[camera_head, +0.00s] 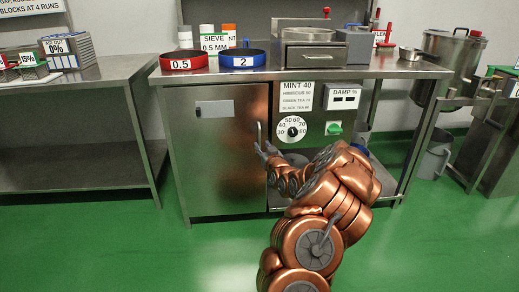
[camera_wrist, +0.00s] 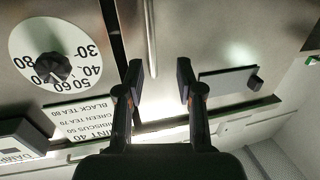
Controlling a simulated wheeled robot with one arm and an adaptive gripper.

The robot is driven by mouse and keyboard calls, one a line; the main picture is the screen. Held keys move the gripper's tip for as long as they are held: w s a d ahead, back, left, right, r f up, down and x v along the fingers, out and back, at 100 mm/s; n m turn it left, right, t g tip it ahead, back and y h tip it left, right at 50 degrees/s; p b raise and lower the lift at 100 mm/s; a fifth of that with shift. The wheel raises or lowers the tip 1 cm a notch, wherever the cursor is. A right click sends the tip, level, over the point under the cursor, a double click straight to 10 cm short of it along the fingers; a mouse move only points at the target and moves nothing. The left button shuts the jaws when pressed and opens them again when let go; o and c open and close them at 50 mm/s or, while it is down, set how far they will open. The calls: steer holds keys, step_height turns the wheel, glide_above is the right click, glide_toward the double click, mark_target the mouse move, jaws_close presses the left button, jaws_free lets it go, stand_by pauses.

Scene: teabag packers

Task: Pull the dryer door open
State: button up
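The dryer door (camera_head: 215,160) is a flat steel panel on the left of the cabinet under the bench, and it looks closed. Its upright bar handle (camera_head: 259,133) is near its right edge. The handle (camera_wrist: 151,35) also shows in the wrist view, which is upside down. My gripper (camera_head: 262,148) is at the handle's lower part in the head view. In the wrist view my gripper (camera_wrist: 159,72) is open, and the handle appears between the fingers, nearer the left one. I cannot tell whether they touch it.
Right of the door is a control panel with a dial (camera_head: 292,129) and a green switch (camera_head: 333,128). A red-rimmed sieve (camera_head: 184,63) and a blue-rimmed sieve (camera_head: 242,59) stand on the bench above. The green floor (camera_head: 110,245) before the door is clear at left.

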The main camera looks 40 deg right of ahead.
steer(key=shift+s+d+b+x, duration=0.15)
steer(key=shift+b+x, duration=0.25)
steer(key=shift+x, duration=0.9)
steer(key=shift+d+b+x, duration=0.2)
steer(key=shift+b+x, duration=0.2)
steer(key=shift+x, duration=0.85)
steer(key=shift+s+d+b+x, duration=0.15)
steer(key=shift+b+x, duration=0.25)
steer(key=shift+x, duration=0.9)
steer(key=shift+f, duration=0.1)
jaws_close()
